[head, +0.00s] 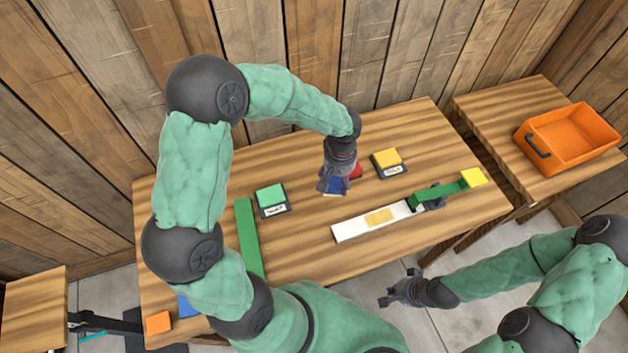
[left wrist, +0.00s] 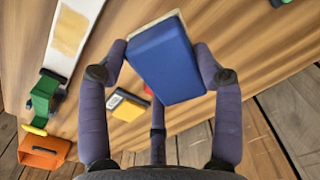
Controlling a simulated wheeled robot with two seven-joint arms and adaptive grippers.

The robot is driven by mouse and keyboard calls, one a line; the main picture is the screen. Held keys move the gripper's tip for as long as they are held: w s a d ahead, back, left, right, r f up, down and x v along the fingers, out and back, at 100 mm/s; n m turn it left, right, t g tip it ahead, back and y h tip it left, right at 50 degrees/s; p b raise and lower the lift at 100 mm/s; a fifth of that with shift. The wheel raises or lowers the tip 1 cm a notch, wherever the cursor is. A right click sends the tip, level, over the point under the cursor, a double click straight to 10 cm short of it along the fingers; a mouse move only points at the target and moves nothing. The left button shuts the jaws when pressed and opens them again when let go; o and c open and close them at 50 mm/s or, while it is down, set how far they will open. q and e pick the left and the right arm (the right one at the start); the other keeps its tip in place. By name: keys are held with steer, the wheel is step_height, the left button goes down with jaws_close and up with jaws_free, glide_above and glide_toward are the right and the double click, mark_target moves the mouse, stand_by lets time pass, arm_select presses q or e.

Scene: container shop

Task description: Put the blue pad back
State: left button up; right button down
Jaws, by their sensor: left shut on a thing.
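The blue pad (left wrist: 165,60) is a blue block with a pale layer along its far edge. My left gripper (head: 334,188) is shut on it, with fingers on both sides in the left wrist view. In the head view the blue pad (head: 336,187) shows only partly under the fingers, over the middle of the table. I cannot tell whether it touches anything below. A red piece (head: 356,171) shows just behind the gripper, mostly hidden. My right gripper (head: 394,290) is empty and looks open, off the table's front edge.
A green pad (head: 270,195) and a yellow pad (head: 386,157) sit in dark labelled holders. A white strip (head: 350,228), green bars (head: 248,235), and blue (head: 187,306) and orange (head: 158,322) blocks lie on the table. An orange crate (head: 568,138) stands on the right side table.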

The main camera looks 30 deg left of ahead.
arm_select(q)
steer(key=a, duration=0.1)
steer(key=a+f, duration=0.1)
steer(key=w+a, duration=0.1)
steer(key=shift+a+f, duration=0.4)
steer(key=b, duration=0.1)
glide_above(315, 186)
steer(key=f, duration=0.5)
steer(key=shift+s+d, duration=0.15)
steer(key=shift+d, duration=0.15)
steer(key=shift+a+f+b, duration=0.15)
steer(key=shift+f+b, duration=0.2)
steer(key=shift+f, duration=0.6)
steer(key=shift+a+f+b, duration=0.15)
steer(key=shift+f+b, duration=0.15)
steer(key=shift+f, duration=0.65)
steer(key=shift+f, duration=0.1)
steer(key=o, duration=1)
